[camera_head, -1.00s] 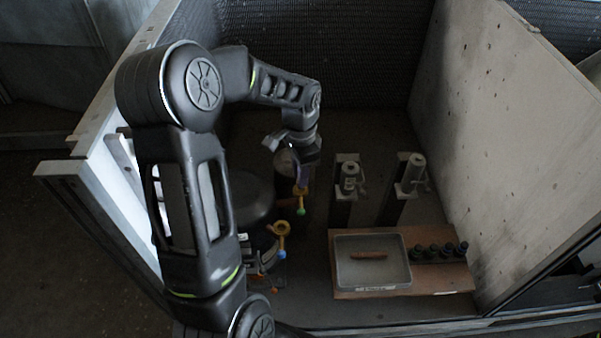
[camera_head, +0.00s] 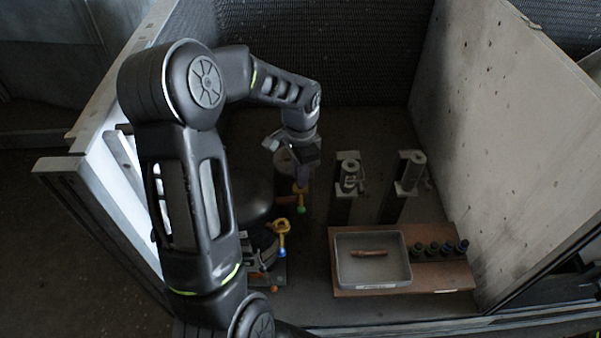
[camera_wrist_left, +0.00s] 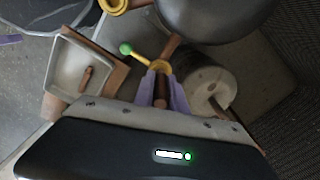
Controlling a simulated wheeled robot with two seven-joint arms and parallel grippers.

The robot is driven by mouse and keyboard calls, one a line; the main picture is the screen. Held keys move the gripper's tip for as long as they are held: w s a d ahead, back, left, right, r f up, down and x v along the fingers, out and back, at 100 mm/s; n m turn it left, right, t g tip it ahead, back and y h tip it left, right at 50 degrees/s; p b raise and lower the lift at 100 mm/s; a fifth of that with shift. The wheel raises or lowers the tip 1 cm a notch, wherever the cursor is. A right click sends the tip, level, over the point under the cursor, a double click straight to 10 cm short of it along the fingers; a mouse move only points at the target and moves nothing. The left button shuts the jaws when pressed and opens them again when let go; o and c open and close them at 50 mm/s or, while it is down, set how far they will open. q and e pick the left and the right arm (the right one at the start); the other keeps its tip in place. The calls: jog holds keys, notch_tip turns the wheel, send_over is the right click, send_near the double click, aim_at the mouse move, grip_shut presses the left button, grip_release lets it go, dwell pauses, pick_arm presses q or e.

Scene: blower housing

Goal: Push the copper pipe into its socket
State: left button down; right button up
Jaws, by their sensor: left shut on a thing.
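My left gripper (camera_wrist_left: 162,94) has purple fingers closed on a copper pipe (camera_wrist_left: 161,87), seen in the left wrist view. The pipe end points to a yellow fitting (camera_wrist_left: 158,67) with a green-tipped handle (camera_wrist_left: 127,49). A copper-brown length (camera_wrist_left: 171,46) shows beyond the fitting, towards a dark round housing (camera_wrist_left: 215,15). I cannot tell if it is the same pipe or how deep any pipe sits in a socket. In the head view, the purple fingers (camera_head: 303,173) are just above the yellow fitting (camera_head: 300,189), and the pipe is mostly hidden. My right gripper is not in view.
A grey tray (camera_head: 347,279) with a brown piece (camera_head: 370,253) sits on a wooden board (camera_head: 440,283), beside several dark cylinders (camera_head: 432,250). Two upright stands (camera_head: 348,172) are behind it. A second yellow fitting (camera_head: 281,226) is in front. A wall (camera_head: 510,130) bounds the right.

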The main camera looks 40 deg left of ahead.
pick_arm(q)
jog(key=shift+f, duration=0.25)
jog(key=shift+f, duration=0.2)
jog(key=shift+f, duration=0.15)
dwell(0.9)
jog(key=c, duration=0.8)
grip_release()
jog(key=shift+r+p, duration=2.75)
jog(key=shift+r, duration=0.8)
